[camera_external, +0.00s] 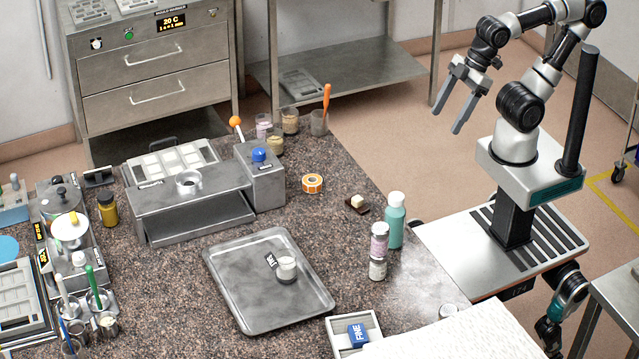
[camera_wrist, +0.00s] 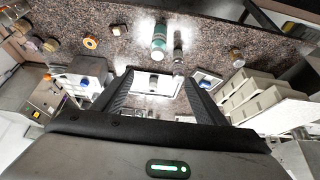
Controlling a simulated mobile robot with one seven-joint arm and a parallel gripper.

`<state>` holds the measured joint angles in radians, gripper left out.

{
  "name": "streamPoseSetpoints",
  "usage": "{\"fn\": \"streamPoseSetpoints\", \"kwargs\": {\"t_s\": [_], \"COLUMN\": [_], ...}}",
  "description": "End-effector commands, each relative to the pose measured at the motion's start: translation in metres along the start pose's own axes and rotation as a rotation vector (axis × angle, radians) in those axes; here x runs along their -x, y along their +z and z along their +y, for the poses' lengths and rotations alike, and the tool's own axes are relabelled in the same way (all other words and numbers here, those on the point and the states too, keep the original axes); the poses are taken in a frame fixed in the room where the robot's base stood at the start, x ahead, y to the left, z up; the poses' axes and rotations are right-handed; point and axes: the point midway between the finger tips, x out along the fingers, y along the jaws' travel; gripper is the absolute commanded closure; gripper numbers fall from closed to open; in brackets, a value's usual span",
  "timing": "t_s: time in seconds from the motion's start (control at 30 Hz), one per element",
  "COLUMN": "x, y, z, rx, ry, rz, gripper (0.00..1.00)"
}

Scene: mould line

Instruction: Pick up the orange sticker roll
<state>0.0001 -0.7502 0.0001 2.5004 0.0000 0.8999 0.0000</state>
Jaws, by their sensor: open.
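The orange sticker roll (camera_external: 312,183) lies flat on the speckled dark counter, right of the steel machine with the blue knob. It also shows in the wrist view as a small orange ring (camera_wrist: 90,43) at the upper left. My gripper (camera_external: 452,112) is open and empty, held up in the air beyond the counter's right edge, well apart from the roll. In the wrist view its two dark fingers (camera_wrist: 157,88) stand wide apart with nothing gripped between them.
Near the roll are a small dark block with a cream piece (camera_external: 357,204), a teal bottle (camera_external: 395,222) and stacked jars (camera_external: 378,250). The steel machine (camera_external: 190,205) stands left of the roll. A metal tray (camera_external: 235,290) lies in front. Bare counter surrounds the roll.

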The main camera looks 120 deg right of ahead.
Motion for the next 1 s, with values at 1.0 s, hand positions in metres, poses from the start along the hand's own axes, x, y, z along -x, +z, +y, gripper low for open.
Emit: {"fn": "streamPoseSetpoints", "kwargs": {"t_s": [1.0], "x": [-0.201], "y": [-0.166], "z": [0.196], "rx": [-0.214], "ry": [0.127], "rz": [-0.35], "gripper": [0.34]}}
